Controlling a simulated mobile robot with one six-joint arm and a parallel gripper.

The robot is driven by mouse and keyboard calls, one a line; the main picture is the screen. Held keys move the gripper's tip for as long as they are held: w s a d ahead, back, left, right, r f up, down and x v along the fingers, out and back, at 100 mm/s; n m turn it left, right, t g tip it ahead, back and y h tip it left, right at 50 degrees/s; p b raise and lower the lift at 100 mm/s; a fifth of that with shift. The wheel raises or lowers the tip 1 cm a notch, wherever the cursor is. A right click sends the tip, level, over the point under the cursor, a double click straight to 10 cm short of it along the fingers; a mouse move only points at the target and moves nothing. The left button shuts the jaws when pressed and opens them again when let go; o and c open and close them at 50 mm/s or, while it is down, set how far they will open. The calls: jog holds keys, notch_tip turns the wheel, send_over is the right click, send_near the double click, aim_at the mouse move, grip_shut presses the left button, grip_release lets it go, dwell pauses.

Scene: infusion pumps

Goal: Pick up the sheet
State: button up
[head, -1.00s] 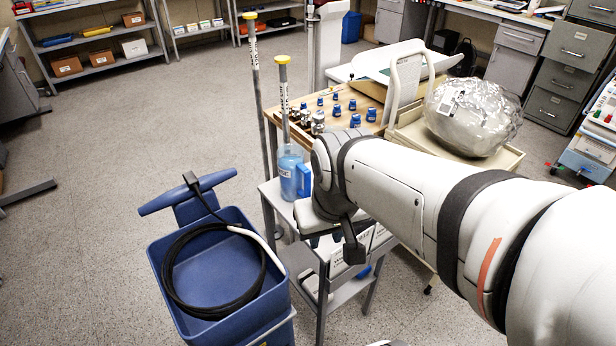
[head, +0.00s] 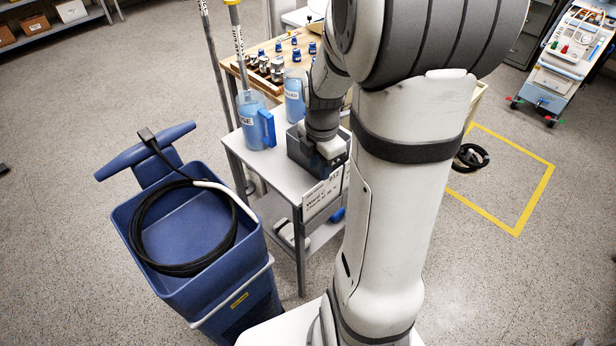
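A white sheet with printed text (head: 322,197) hangs upright at the front edge of a small grey cart (head: 262,172). Its upper right part is close to my wrist. My gripper (head: 331,152) is over the front right of the cart top, just above the sheet. It is at a dark grey box-like shape (head: 303,150), and I cannot tell whether it touches that shape. My fingertips are mostly hidden, so I cannot tell whether they are open or shut, or whether they touch the sheet.
Two blue jugs (head: 254,120) (head: 294,92) stand on the cart behind my gripper. A blue bin (head: 190,235) with a coiled black hose stands left of it. A yellow floor square (head: 535,200) lies right.

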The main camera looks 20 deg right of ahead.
aim_at(321, 185)
jog(key=f, duration=0.3)
jog(key=f+n, duration=0.1)
jog(key=f, duration=0.2)
jog(key=w+d+f+n, duration=0.1)
jog(key=f, duration=0.2)
jog(key=shift+d+f+b, duration=0.1)
jog(key=shift+f+b, duration=0.15)
jog(key=shift+b, duration=0.05)
jog(key=shift+c, duration=0.4)
grip_shut()
